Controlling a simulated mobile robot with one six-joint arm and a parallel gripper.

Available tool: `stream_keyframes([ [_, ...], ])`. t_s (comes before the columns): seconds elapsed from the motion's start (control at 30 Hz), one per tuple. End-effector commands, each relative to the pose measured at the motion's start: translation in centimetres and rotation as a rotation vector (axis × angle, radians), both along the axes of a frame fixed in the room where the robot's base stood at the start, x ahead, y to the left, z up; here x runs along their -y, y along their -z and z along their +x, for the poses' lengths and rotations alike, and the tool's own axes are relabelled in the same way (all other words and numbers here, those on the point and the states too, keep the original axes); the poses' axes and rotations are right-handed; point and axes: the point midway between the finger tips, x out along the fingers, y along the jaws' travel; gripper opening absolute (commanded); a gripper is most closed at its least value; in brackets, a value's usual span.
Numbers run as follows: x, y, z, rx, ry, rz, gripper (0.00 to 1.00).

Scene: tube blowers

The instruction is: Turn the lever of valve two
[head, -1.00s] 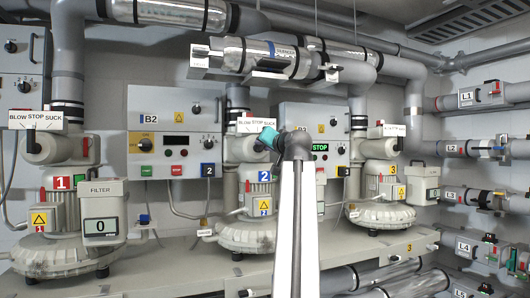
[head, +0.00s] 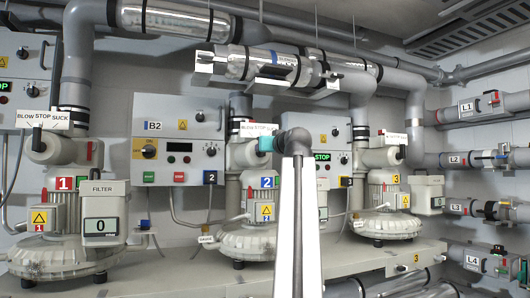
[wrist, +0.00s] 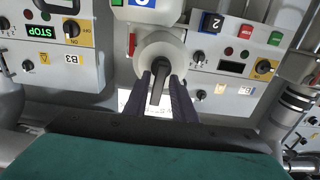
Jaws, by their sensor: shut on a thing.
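Valve two (head: 241,154) is a pale grey round body on the blower with the blue 2 label, under a BLOW STOP SUCK plate (head: 250,129) partly covered by my arm. In the wrist view, which is upside down, the valve's round face (wrist: 160,49) carries a dark lever (wrist: 158,88) pointing toward the camera. My gripper (wrist: 161,83) has its two dark fingers on either side of this lever and is shut on it. In the head view my arm's teal end is in front of the valve and hides the lever and the fingers.
Control box B2 (head: 171,163) is left of valve two. Control box B3 (wrist: 76,62) shows in the wrist view with a green STOP display. Blower one (head: 63,245) and blower three (head: 386,216) stand to either side. Large pipes (head: 275,66) run overhead.

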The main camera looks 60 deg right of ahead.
Motion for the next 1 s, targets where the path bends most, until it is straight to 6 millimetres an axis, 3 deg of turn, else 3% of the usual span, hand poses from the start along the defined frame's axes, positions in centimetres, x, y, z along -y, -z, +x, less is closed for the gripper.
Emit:
stream_keyframes([
  [0.37,0.1,0.7,0.0,-0.013,-0.001,0.006,0.02],
  [0.4,0.1,0.7,0.0,-0.013,0.000,0.006,0.27],
  [0.43,0.1,0.7,0.0,-0.012,0.000,0.005,0.31],
  [1.0,-0.9,0.3,-1.1,-0.006,-0.001,0.001,0.31],
])
